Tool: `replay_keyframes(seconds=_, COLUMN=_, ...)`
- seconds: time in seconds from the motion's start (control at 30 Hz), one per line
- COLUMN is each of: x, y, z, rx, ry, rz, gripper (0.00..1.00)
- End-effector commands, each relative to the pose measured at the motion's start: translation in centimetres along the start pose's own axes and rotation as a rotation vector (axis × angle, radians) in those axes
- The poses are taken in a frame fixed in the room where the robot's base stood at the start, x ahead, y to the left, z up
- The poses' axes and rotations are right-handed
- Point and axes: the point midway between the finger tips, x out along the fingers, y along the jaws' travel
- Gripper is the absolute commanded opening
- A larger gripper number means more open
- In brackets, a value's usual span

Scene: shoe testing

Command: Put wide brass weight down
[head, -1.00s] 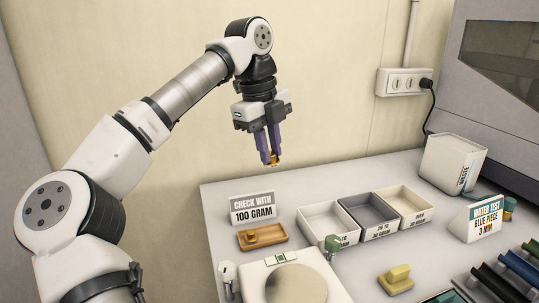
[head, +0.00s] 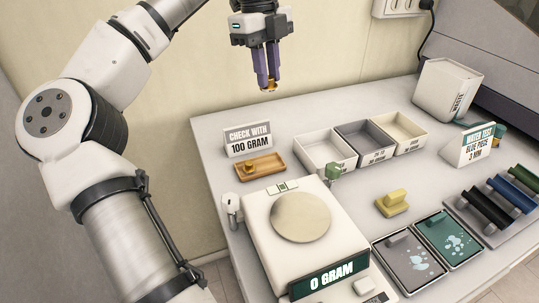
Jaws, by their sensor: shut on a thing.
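My gripper (head: 268,82) is shut on a small brass weight (head: 270,86), held in the air against the wall, above and behind the workbench. The fingers hide part of the weight, so its full width cannot be told. A wooden tray (head: 275,172) lies on the bench below, with another brass weight (head: 249,166) in its left part. The scale (head: 262,236) stands in front of the tray, with a bare round pan (head: 300,217) and a display (head: 327,280) reading 0 GRAM.
A "CHECK WITH 100 GRAM" sign (head: 248,140) stands behind the tray. Several open bins (head: 325,166) are to its right. Dark and green mats (head: 408,283) lie front right.

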Motion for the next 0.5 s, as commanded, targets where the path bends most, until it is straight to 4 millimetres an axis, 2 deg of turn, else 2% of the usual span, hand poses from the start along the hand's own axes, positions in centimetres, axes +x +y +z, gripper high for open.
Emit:
replay_keyframes(seconds=0.13, x=0.0, y=0.2, z=-0.2, rx=-0.007, ry=0.006, rz=0.018, gripper=0.00)
replay_keyframes(seconds=0.23, x=1.0, y=0.3, z=-0.1, rx=-0.005, ry=0.010, rz=0.024, gripper=0.00)
replay_keyframes(seconds=0.5, x=6.8, y=0.4, z=0.8, rx=-0.004, ry=0.013, rz=0.023, gripper=0.00)
